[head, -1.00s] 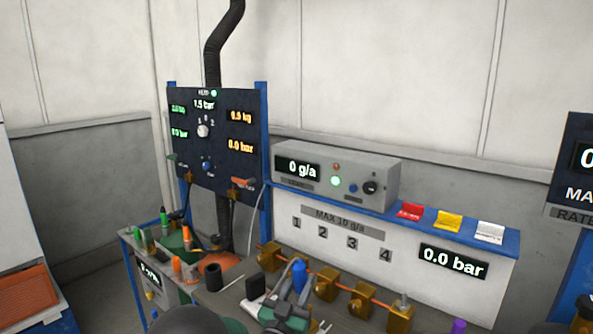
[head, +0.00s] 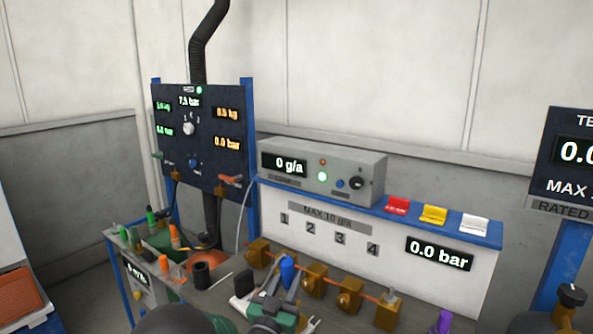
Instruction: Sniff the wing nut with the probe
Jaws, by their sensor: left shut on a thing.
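My left gripper (head: 284,294) is at the bottom middle, over the bench in front of the row of brass fittings. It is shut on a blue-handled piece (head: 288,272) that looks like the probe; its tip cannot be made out. The brass fittings sit along a copper pipe below the numbers 1 to 4. A small grey piece (head: 392,294) stands on top of the rightmost fitting, right of my gripper and apart from it. It may be the wing nut, but its shape is too small to be sure. My right gripper is not in view.
A grey meter box (head: 325,170) reading 0 g/a stands on the blue-edged shelf, with red, yellow and white cards (head: 433,215) beside it. A dark panel (head: 200,135) stands at the back left. A black cup (head: 201,275) and a black block (head: 244,282) are left of my gripper.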

